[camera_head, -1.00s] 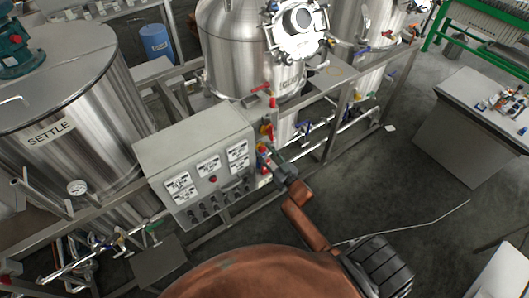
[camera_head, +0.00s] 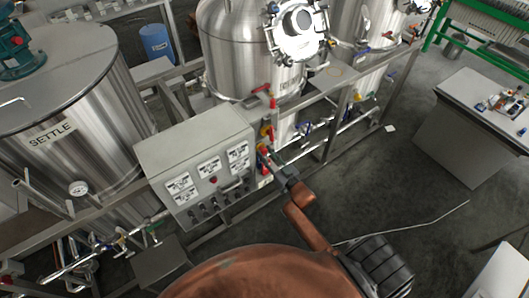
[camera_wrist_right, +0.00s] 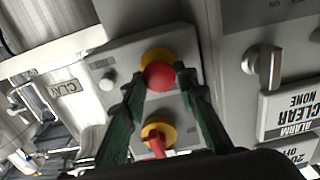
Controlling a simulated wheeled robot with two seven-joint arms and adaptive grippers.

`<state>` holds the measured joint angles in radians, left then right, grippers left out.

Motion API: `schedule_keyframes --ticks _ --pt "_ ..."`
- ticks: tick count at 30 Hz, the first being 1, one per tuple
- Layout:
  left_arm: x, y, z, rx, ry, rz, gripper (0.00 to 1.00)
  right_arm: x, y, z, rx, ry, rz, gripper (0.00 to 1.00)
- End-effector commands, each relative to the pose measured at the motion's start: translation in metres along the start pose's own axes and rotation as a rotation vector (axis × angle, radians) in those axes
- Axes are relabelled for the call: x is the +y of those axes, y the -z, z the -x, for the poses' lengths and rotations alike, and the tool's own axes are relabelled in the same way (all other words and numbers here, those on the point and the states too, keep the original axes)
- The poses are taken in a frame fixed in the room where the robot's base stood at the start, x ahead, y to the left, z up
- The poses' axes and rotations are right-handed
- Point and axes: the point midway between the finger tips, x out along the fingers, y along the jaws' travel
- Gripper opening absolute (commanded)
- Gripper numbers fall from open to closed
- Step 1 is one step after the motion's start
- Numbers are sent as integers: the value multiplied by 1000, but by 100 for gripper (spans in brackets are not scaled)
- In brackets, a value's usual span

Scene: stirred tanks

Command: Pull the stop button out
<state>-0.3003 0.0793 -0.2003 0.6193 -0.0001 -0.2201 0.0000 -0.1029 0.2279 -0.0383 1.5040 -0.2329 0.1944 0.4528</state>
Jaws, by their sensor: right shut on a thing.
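The stop button is a round red knob (camera_wrist_right: 160,75) on a yellow collar, fixed to a small grey panel in the right wrist view. My right gripper (camera_wrist_right: 161,80) has its two dark green fingers on either side of the red knob, shut on it. In the head view the right gripper (camera_head: 266,154) reaches the small panel beside the big control box, and its fingers partly hide the stop button (camera_head: 261,149). I cannot tell how far the knob stands out. My left gripper is not in view.
A red-handled switch on a yellow plate (camera_wrist_right: 157,133) sits close to the knob on the same panel. The grey control box (camera_head: 195,150) stands beside it. A steel tank (camera_head: 235,50) and frame rails stand behind. The floor (camera_head: 400,190) to the right is mostly clear.

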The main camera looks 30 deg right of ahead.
Motion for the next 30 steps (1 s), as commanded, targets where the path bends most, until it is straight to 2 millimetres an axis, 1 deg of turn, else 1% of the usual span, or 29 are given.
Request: schedule_keyframes --ticks 6,7,14,23,26,29,30 --pt "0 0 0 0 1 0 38 0 -2 2 -2 -1 -1 0" --pt "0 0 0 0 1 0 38 0 -2 2 -2 -1 -1 29" --pt "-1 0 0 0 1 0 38 0 -1 1 -1 0 -1 44" --pt "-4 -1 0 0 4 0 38 -1 -1 2 -1 1 0 44" --pt "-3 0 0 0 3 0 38 0 -2 10 -2 1 0 44" --pt "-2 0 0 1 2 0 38 0 -2 27 -3 0 0 44" --pt "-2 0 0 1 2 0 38 0 -2 35 -4 0 0 44"
